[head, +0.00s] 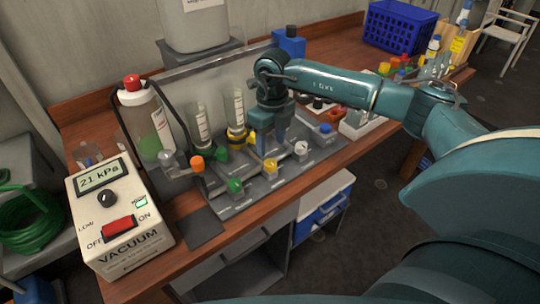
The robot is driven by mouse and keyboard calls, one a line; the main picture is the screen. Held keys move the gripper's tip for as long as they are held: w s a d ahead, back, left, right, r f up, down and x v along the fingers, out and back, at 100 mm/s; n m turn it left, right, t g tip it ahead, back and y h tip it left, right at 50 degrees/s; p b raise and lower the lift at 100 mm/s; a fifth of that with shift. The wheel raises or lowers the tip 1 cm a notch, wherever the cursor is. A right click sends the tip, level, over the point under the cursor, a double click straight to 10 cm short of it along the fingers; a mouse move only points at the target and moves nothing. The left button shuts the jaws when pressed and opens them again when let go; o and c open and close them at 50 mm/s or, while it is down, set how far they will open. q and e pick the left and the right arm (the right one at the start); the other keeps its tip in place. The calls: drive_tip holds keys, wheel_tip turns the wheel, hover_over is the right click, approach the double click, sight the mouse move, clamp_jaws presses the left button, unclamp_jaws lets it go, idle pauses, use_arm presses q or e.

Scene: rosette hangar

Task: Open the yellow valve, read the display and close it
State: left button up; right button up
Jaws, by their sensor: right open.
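A yellow valve knob (270,168) sits in the front row of the grey manifold, between a green and a white knob. A second yellow knob (250,138) is behind it, near the gripper. Which way their passages are turned is too small to tell. The display (100,176) on the white vacuum box at the left reads 21 kPa. My right gripper (269,147) points down over the manifold, open, just behind the front yellow knob. I cannot tell whether it touches anything. My left gripper is out of view.
The manifold also has orange (197,163), green (235,185), white (301,148) and blue (325,128) knobs. Glass tubes and a red-capped bottle (147,125) stand behind. The vacuum box has a red switch (118,227). My right arm spans the bench's right side.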

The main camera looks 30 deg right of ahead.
sight(270, 162)
wheel_tip(270, 162, down, 5)
drive_tip(key=shift+a+r+p, duration=0.15)
drive_tip(key=shift+p, duration=0.15)
drive_tip(key=shift+f, duration=0.8)
drive_tip(key=shift+c, duration=0.7)
drive_tip(key=c, duration=0.6)
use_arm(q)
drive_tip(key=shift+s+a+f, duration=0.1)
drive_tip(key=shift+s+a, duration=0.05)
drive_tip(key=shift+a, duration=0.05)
use_arm(e)
drive_tip(key=shift+c, duration=1.2)
